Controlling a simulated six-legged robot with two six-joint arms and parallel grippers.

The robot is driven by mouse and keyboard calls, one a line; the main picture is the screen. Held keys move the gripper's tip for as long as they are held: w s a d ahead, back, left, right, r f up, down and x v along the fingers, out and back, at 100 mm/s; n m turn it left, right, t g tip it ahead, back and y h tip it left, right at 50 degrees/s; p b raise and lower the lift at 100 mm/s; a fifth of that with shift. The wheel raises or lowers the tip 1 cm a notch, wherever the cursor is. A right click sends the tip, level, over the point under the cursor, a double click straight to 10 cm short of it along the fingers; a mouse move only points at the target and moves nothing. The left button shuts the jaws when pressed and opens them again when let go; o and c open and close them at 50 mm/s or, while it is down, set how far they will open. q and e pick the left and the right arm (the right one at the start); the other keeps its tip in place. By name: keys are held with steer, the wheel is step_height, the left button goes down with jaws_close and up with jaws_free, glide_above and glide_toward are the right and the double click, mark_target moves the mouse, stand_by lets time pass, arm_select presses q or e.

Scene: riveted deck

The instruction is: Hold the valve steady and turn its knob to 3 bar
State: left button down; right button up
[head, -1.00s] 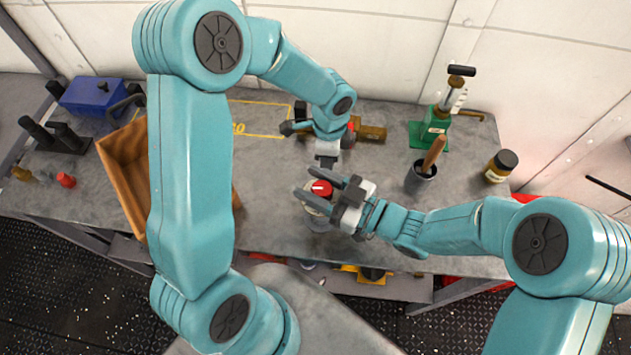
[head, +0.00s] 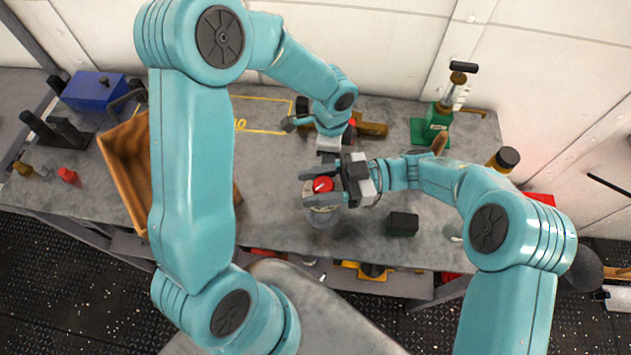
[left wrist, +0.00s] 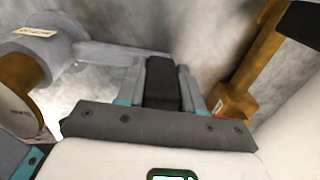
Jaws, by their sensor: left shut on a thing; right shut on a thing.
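The valve (head: 323,215) stands on the bench with its red knob (head: 323,185) on top. A white mark shows on the knob; the scale is too small to read. My right gripper (head: 308,188) is shut on the knob, one finger on each side. My left gripper (head: 328,148) comes down behind it, its fingertips hidden there by the right gripper. In the left wrist view the valve's grey body (left wrist: 47,48) and brass end (left wrist: 20,85) are at the left.
A dark green box (head: 403,223) sits right of the valve. A green pump (head: 432,128) and a dark-capped jar (head: 505,162) stand farther right. A wooden crate (head: 122,165) and a blue box (head: 93,92) are at the left. The bench between crate and valve is clear.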

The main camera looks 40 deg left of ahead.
mark_target(316, 186)
steer(key=shift+n+g+h, duration=0.3)
steer(key=shift+h, duration=0.1)
steer(key=o, duration=1)
steer(key=shift+r, duration=0.15)
step_height(316, 186, up, 10)
steer(key=shift+f, duration=0.1)
